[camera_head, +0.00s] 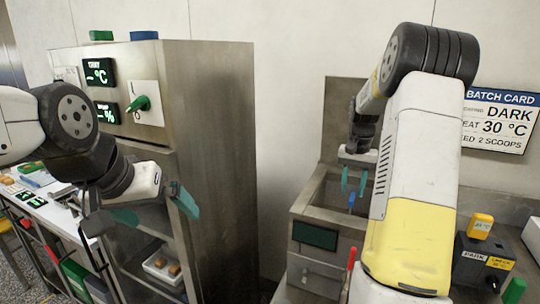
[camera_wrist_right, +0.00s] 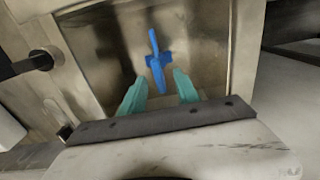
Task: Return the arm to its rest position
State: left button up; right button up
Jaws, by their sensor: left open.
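My left gripper (camera_head: 156,208) has its teal fingers spread wide apart and empty, in front of the steel cabinet's shelf opening on the left of the head view. My right gripper (camera_head: 353,184) hangs fingers-down over the steel basin (camera_head: 303,207). Its two teal fingers are apart with nothing held between them. The right wrist view also shows the right gripper (camera_wrist_right: 158,88) open. A blue tool (camera_wrist_right: 156,62) is inside the basin beyond those fingertips, apart from them as far as I can tell. The blue tool (camera_head: 351,200) shows only partly in the head view.
The steel cabinet (camera_head: 222,130) has a green knob (camera_head: 138,104) and displays. A white tray (camera_head: 160,268) sits on its lower shelf. A batch card (camera_head: 502,118) hangs at right, above a dark box (camera_head: 483,262) with a yellow-topped item. A red-handled item (camera_head: 351,258) stands by the basin.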

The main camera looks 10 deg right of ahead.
jog(key=s+a+r+n+t, duration=0.2)
jog(key=s+a+r, duration=0.3)
jog(key=a+r, duration=0.25)
jog(key=s+a+r+n+t+y, duration=0.1)
jog(key=s+a+r+n+t, duration=0.1)
jog(key=s+a, duration=0.4)
jog(key=s+a+r+n+t+y, duration=0.1)
jog(key=s+a, duration=0.6)
jog(key=s, duration=0.7)
jog(key=shift+s+a+r+n+t, duration=0.25)
jog(key=shift+r+n+t, duration=0.25)
jog(key=shift+r+n, duration=0.55)
jog(key=shift+r, duration=0.1)
